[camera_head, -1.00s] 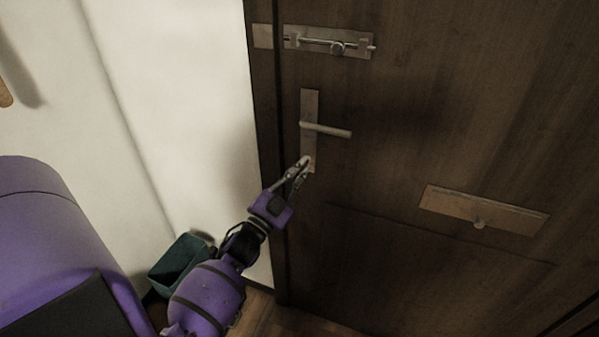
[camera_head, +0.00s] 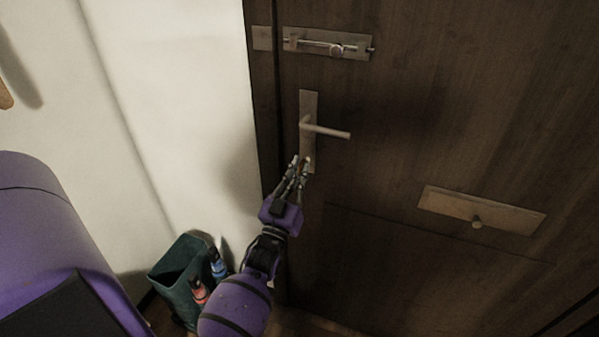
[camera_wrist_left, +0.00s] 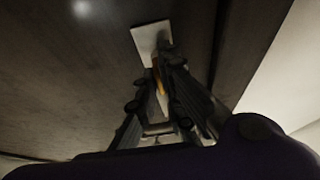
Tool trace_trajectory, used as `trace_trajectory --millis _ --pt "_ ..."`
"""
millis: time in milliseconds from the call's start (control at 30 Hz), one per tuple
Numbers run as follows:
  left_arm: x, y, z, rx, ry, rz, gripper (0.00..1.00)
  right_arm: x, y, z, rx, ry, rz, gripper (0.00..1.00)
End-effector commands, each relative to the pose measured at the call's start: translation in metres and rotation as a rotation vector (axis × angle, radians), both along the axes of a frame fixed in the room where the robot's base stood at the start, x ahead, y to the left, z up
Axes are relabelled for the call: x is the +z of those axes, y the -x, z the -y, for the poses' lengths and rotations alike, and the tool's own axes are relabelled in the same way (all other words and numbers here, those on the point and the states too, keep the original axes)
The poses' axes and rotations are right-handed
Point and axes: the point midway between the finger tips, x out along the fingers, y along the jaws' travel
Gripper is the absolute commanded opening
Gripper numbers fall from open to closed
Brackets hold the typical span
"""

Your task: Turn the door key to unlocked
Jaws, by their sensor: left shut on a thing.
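The dark wooden door (camera_head: 390,190) has a metal lock plate (camera_head: 308,103) with a lever handle (camera_head: 328,131) sticking out to the right. My left gripper (camera_head: 301,162) is at the lower end of this plate, below the handle. It is shut on the door key, which its fingers mostly hide. In the left wrist view, a small yellowish piece (camera_wrist_left: 159,78) that looks like the key shows between the fingers, in front of the plate (camera_wrist_left: 150,38). I cannot make out the key's exact angle. My right gripper is not in view.
A sliding bolt (camera_head: 330,44) sits on the door above the handle. A letter slot plate (camera_head: 440,200) with a small knob is at the right. A dark green bin (camera_head: 175,275) with bottles stands on the floor by the white wall (camera_head: 190,120).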

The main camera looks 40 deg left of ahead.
Motion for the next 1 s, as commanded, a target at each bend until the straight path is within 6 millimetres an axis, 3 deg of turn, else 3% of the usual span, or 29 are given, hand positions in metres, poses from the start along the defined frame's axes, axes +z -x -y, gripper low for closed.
trace_trajectory --millis 400,433,567,867,1000 --pt "-0.001 0.0 0.0 -0.001 0.011 0.001 0.0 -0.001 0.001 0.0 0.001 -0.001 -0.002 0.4" --pt "-0.001 0.0 0.0 -0.001 0.011 0.001 0.1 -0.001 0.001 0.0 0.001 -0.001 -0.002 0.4" --pt "-0.001 0.0 0.0 -0.001 0.01 0.001 0.27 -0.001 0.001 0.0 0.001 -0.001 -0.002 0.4" --pt "-0.001 0.001 0.0 -0.001 0.008 0.001 0.27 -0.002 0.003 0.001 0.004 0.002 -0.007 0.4" --pt "-0.006 0.011 0.003 -0.001 0.008 0.0 0.27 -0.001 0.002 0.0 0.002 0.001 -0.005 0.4"
